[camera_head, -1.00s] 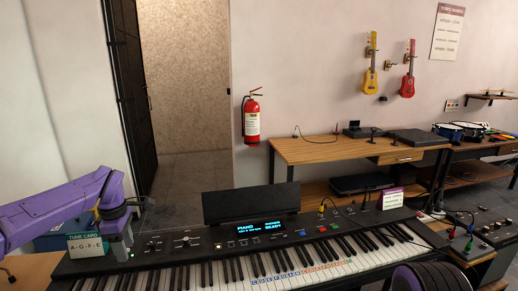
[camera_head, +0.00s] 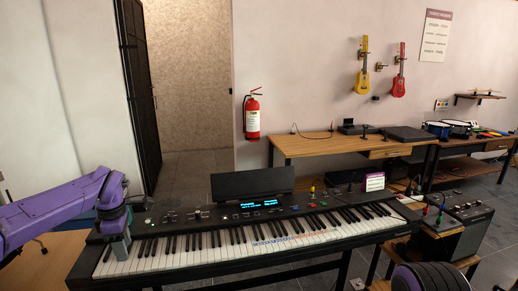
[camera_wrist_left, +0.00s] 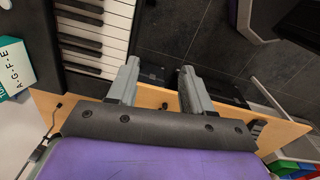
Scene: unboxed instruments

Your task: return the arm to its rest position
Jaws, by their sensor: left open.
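My left arm comes in from the left, and its gripper (camera_head: 118,248) hangs over the left end of the keyboard (camera_head: 240,243). In the left wrist view the two grey fingers of this gripper (camera_wrist_left: 160,80) are apart, with nothing between them. The keyboard's white and black keys (camera_wrist_left: 105,45) lie beyond the fingers at the upper left. My right gripper is not in view; a dark, purple-edged part of mine shows at the bottom right.
A wooden desk (camera_head: 310,146) with small devices stands behind the keyboard. A black amplifier (camera_head: 455,215) stands to its right. A red fire extinguisher (camera_head: 252,117) and two small guitars hang on the wall. Dark floor lies beside the keyboard's left end in the wrist view.

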